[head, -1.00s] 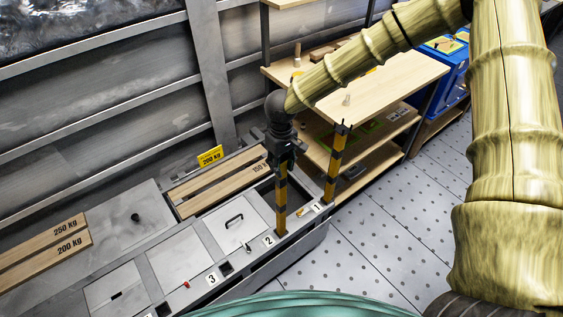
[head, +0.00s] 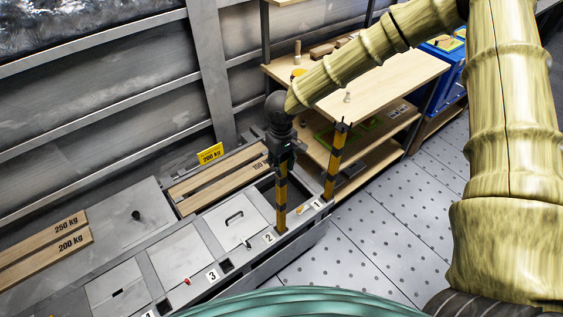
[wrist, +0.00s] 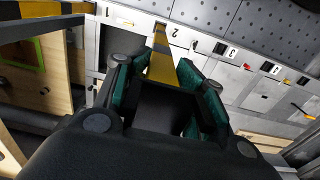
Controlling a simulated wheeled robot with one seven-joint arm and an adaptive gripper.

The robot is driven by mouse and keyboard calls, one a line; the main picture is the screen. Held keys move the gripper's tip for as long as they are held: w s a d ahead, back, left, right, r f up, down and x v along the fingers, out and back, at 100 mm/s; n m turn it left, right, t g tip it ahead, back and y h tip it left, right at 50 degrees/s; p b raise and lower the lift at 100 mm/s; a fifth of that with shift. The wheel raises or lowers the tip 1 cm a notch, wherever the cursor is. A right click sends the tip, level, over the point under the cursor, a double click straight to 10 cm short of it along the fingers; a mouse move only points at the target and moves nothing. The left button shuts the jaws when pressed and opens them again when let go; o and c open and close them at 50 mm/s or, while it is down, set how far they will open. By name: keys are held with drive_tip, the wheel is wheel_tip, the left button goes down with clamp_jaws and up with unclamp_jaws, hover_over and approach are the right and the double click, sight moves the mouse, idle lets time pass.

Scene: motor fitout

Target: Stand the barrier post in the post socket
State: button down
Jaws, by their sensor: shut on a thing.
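The barrier post (head: 281,205), striped yellow and black, is upright in the head view, with my gripper (head: 283,158) shut around its upper part. The lower end of the post meets the grey bench top beside the label 2 (head: 268,238). The post socket at that spot is covered by the post, so how deep the end sits inside cannot be told. In the wrist view the post (wrist: 163,62) runs away from my gripper (wrist: 166,85) down to the label 2 (wrist: 175,31).
A second striped post (head: 336,160) stands close to the right, near label 1 (head: 317,204). An empty square hole (head: 227,265) lies beside label 3. Wooden planks (head: 222,180) lie behind. A wooden shelf unit (head: 390,75) stands at the back right.

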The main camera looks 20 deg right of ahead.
drive_tip(key=shift+f+p, duration=0.45)
drive_tip(key=shift+f, duration=0.6)
drive_tip(key=shift+p, duration=0.75)
idle(0.9)
drive_tip(key=shift+f+p, duration=0.6)
idle(1.9)
drive_tip(key=c, duration=0.8)
unclamp_jaws()
wheel_tip(320, 180, up, 12)
